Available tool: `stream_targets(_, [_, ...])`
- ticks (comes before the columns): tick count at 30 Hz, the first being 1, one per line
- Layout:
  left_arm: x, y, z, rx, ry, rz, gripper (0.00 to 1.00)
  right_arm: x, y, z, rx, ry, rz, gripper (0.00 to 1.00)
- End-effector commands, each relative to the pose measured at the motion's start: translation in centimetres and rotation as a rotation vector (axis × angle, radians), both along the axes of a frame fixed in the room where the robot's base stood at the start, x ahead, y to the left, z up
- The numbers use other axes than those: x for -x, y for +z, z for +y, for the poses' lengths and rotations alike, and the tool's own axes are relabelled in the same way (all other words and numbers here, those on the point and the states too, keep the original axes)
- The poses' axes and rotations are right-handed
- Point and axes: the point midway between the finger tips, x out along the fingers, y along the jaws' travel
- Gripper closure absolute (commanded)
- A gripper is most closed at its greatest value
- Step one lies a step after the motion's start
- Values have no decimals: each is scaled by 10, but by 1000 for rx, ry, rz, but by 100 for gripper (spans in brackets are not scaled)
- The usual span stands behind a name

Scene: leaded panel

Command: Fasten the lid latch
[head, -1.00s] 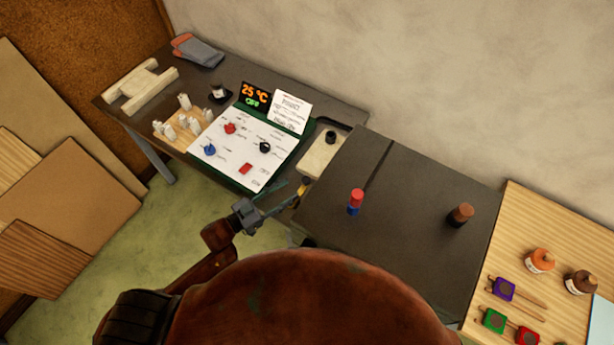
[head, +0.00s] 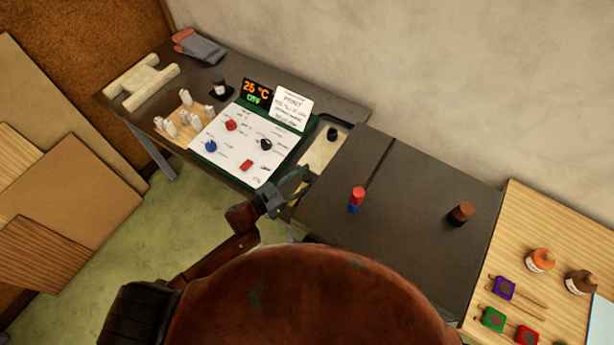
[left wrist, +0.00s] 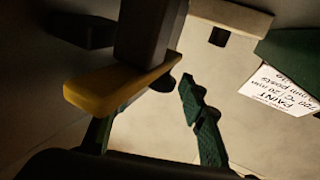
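A yellow latch lever (head: 303,184) sits at the left edge of a large dark flat-topped unit (head: 410,215). In the left wrist view the yellow lever (left wrist: 115,88) shows large and close, beside a dark upright block (left wrist: 150,30). My left gripper (head: 299,178) is at the lever, with its fingers spread. In the left wrist view the left gripper (left wrist: 150,115) has one green finger at the right and the other partly hidden behind the lever at the left. I cannot tell whether either finger touches it. My right gripper is not in view.
A control panel (head: 228,157) with knobs and a display (head: 257,92) reading 25 °C OFF lies to the left. A pale plate with a black knob (head: 332,134) lies behind the lever. A red-and-blue piece (head: 357,200) and a brown one (head: 461,214) stand on the dark top.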

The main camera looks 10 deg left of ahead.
Motion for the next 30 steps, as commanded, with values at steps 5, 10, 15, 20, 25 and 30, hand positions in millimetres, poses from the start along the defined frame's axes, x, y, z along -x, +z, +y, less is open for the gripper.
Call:
stream_targets(5, [0, 0, 0, 0, 0, 0, 71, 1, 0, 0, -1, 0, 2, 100])
stream_targets(10, [0, 0, 0, 0, 0, 0, 82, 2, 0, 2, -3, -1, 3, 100])
stream_targets(15, [0, 0, 0, -1, 0, -1, 94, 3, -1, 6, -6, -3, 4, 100])
stream_targets(20, [0, 0, 0, -1, 0, -1, 100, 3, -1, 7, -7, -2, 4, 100])
stream_targets(25, [0, 0, 0, -1, 0, -1, 100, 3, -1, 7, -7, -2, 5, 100])
stream_targets(30, [0, 0, 0, 0, 2, 0, 100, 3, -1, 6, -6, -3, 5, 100])
